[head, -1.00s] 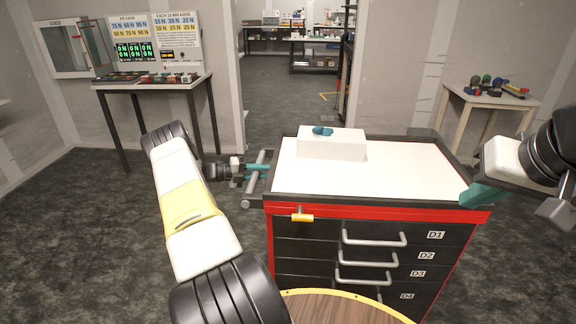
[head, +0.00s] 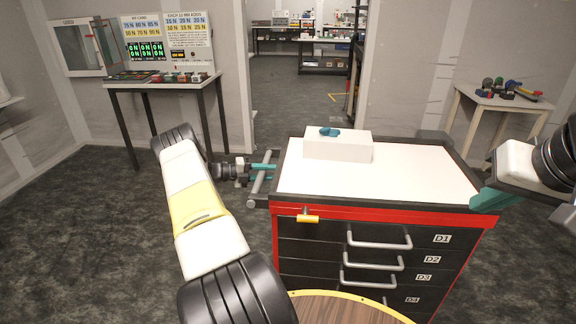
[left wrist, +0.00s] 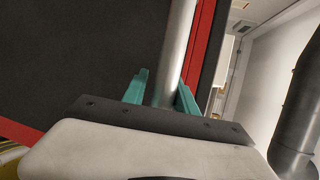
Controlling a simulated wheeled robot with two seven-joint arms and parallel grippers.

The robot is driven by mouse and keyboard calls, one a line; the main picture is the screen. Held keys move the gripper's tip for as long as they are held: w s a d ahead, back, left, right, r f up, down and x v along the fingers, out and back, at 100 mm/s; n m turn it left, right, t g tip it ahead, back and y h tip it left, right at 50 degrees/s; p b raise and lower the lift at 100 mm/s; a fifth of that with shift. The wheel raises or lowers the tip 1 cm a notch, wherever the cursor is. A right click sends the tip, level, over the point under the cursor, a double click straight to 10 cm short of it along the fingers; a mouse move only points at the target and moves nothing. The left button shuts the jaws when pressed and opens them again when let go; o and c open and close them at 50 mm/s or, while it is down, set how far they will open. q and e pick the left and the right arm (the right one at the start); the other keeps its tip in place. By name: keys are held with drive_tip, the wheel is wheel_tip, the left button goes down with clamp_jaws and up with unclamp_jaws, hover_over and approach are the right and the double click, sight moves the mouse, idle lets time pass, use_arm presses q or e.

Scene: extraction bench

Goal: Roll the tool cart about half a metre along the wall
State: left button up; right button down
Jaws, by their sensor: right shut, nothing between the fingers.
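The tool cart (head: 370,222) stands in front of me, black with red trim, a white top and drawers labelled D1 to D4. A grey push bar (head: 259,186) sticks out at its left side. My left gripper (head: 270,172) is at this bar, its teal fingers on either side of it. In the left wrist view the bar (left wrist: 172,60) runs between the fingers (left wrist: 162,92), with a gap on the left finger's side, so it looks open around the bar. My right gripper (head: 478,204) is shut and empty by the cart's right front corner, partly cut off by the frame.
A white block (head: 338,146) with a teal item sits on the cart top. A yellow lever (head: 308,218) is on the cart front. A table (head: 160,84) stands at the back left, another (head: 505,98) at the back right. A doorway opens behind; floor at left is clear.

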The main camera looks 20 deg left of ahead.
use_arm(q)
drive_tip(key=shift+r, duration=0.1)
drive_tip(key=v, duration=0.7)
drive_tip(key=shift+s+a, duration=0.15)
drive_tip(key=shift+a, duration=0.15)
